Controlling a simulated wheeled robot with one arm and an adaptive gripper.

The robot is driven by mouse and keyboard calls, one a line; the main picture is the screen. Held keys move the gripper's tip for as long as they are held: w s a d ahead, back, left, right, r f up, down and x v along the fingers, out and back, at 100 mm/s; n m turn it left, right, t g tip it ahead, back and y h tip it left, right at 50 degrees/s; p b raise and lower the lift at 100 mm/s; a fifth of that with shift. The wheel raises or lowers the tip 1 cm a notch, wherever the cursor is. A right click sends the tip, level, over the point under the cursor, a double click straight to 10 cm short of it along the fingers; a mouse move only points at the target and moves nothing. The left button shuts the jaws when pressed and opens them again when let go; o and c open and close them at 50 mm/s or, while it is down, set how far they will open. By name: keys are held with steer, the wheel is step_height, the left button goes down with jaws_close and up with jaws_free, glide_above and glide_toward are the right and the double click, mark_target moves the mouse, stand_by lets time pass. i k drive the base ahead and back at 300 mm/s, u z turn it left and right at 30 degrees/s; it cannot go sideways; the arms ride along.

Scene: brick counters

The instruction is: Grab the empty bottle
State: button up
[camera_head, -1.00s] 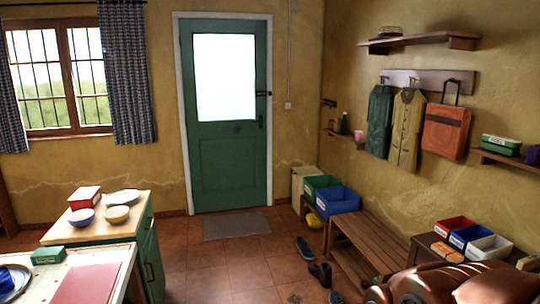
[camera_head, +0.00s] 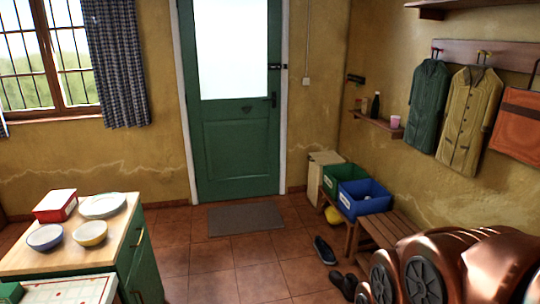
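A dark bottle (camera_head: 375,106) stands upright on a small wooden wall shelf (camera_head: 378,127) to the right of the green door. I cannot tell from here whether it is empty. A small brownish item (camera_head: 364,105) stands to its left and a pink cup (camera_head: 395,121) to its right. My copper-coloured arm fills the lower right corner, well apart from the shelf. My gripper's fingers do not show.
Below the shelf, a green bin (camera_head: 344,178) and a blue bin (camera_head: 364,198) sit on a wooden bench (camera_head: 398,229). Shoes (camera_head: 324,250) lie on the floor in front. A counter (camera_head: 112,221) with bowls stands at left. The tiled floor between is mostly clear.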

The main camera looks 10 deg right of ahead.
mark_target(376, 107)
steer(key=i, duration=2.75)
steer(key=z, duration=0.75)
steer(key=i, duration=0.65)
steer(key=u, duration=0.7)
steer(key=i, duration=1.45)
steer(key=z, duration=0.65)
